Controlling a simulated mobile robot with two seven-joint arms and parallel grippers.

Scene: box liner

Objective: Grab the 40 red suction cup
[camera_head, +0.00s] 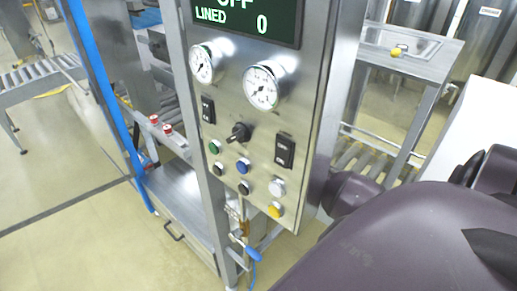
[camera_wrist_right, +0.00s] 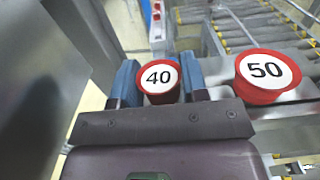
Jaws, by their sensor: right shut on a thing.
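The red suction cup marked 40 (camera_wrist_right: 159,77) is in the right wrist view, with its white label facing the camera. My right gripper (camera_wrist_right: 158,84) has one blue finger on each side of the cup and is shut on it. A second red cup marked 50 (camera_wrist_right: 268,73) stands just to the right, on a metal surface, apart from the fingers. In the head view my right arm fills the lower right, but its gripper is hidden there. My left gripper is in neither view.
A control panel (camera_head: 222,155) with gauges, knobs, buttons and a display reading "LINED 0" stands in the middle of the head view. A roller conveyor (camera_wrist_right: 250,30) lies behind the cups. A metal post (camera_wrist_right: 85,30) is close on the left of my right gripper.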

